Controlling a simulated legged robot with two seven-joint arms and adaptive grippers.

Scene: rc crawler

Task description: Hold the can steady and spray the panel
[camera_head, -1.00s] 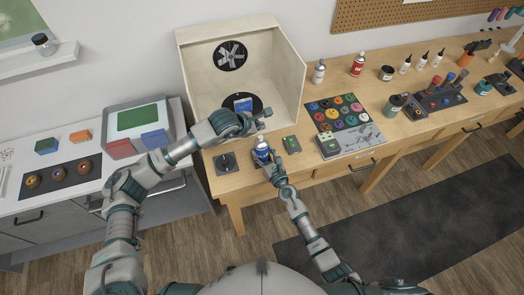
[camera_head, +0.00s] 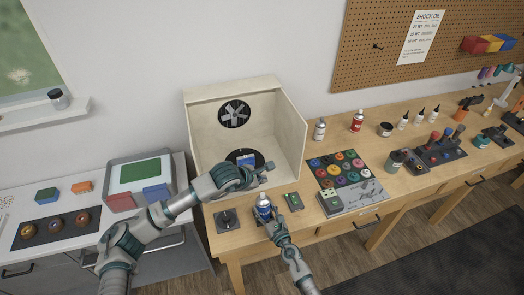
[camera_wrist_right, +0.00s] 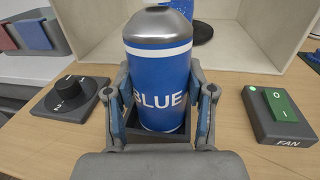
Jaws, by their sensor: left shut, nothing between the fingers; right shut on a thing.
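The blue spray can (camera_head: 263,205), with a silver top and the word BLUE, stands upright at the bench's front edge. In the right wrist view the can (camera_wrist_right: 158,85) sits in a dark square holder (camera_wrist_right: 190,135). My right gripper (camera_head: 268,217) is shut around the can, one finger on each side. A blue panel (camera_head: 245,163) lies on a round black turntable (camera_head: 232,157) inside the open cream booth. My left gripper (camera_head: 266,172) is shut and empty in front of the booth opening, above and behind the can. It partly hides the turntable.
A black dial (camera_wrist_right: 70,95) stands left of the can and a green FAN switch (camera_wrist_right: 280,112) right of it. The booth (camera_head: 292,140) has a fan in its back wall. Paint jars, bottles and tools fill the bench to the right.

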